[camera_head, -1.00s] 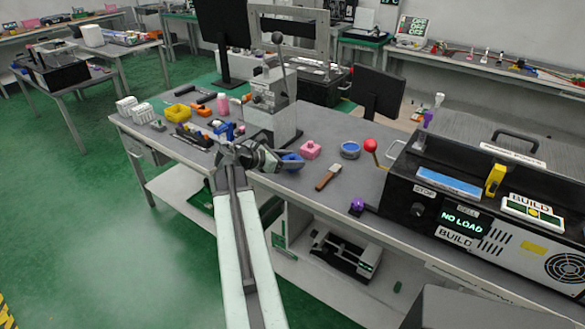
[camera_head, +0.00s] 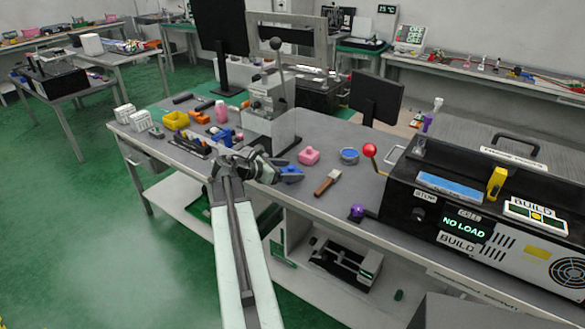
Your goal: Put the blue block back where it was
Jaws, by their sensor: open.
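The blue block (camera_head: 291,174) is near the front edge of the grey workbench, to the right of my gripper. My gripper (camera_head: 283,172) is open, low over the bench edge, with its fingers right at the block. The fingers hide part of the block. I cannot tell whether it lies between them or whether they touch it.
A lever press (camera_head: 268,110) stands behind my gripper. A black machine (camera_head: 470,205) with a red-knobbed lever (camera_head: 370,150) fills the right end.

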